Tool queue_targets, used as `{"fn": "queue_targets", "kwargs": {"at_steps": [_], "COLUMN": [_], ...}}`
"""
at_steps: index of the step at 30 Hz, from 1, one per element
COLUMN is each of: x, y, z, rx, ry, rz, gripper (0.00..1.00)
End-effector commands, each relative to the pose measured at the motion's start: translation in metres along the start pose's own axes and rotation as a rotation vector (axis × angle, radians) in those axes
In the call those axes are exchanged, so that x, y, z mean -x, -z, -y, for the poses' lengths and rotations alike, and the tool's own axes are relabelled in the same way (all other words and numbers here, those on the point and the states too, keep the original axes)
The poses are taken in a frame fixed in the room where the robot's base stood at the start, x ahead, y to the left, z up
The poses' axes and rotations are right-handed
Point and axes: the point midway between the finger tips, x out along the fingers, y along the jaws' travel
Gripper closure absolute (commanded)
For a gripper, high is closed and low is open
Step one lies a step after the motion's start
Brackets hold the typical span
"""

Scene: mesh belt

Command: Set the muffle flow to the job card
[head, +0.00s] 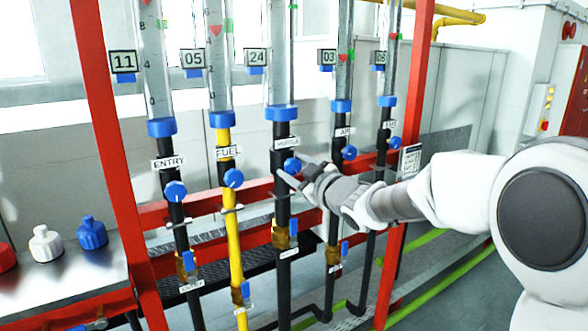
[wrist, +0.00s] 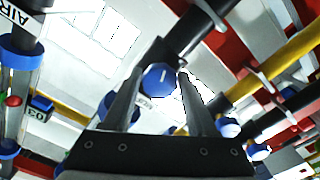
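The muffle flow tube (head: 279,60) is the middle one of the row, with a 24 plate (head: 257,57) beside it and a small, blurred label (head: 286,143) below. Its float is not visible. Its blue knob (head: 292,165) sits just under the label. My gripper (head: 293,170) reaches in from the right, its fingers apart at the knob. In the wrist view the blue knob (wrist: 160,79) with a white line lies between the two fingers; I cannot tell whether they touch it. A small white card (head: 411,160) hangs on the right red post, its print unreadable.
The ENTRY knob (head: 175,191) and FUEL knob (head: 233,178) stand to the left, the AIR knob (head: 349,153) close behind my gripper. Red posts frame the tubes. A metal bench (head: 75,280) with blue and white bottles stands at the lower left.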

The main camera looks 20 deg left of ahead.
Motion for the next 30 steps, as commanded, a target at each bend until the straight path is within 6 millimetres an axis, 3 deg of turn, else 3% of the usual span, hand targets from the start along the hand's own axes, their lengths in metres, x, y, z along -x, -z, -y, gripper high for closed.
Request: {"fn": "queue_targets", "kwargs": {"at_steps": [1, 3, 16, 20, 30], "x": [0.0, 0.0, 0.008, 0.028, 0.102], "y": [0.0, 0.0, 0.0, 0.0, 0.0], "z": [0.0, 0.0, -0.001, -0.001, -0.002], "rx": [0.0, -0.001, 0.0, 0.001, 0.002], "ry": [0.0, 0.0, -0.001, -0.002, -0.004], "rz": [0.0, 0.0, -0.001, 0.001, 0.002], "gripper": [0.32, 0.19, 0.19, 0.19, 0.19]}}
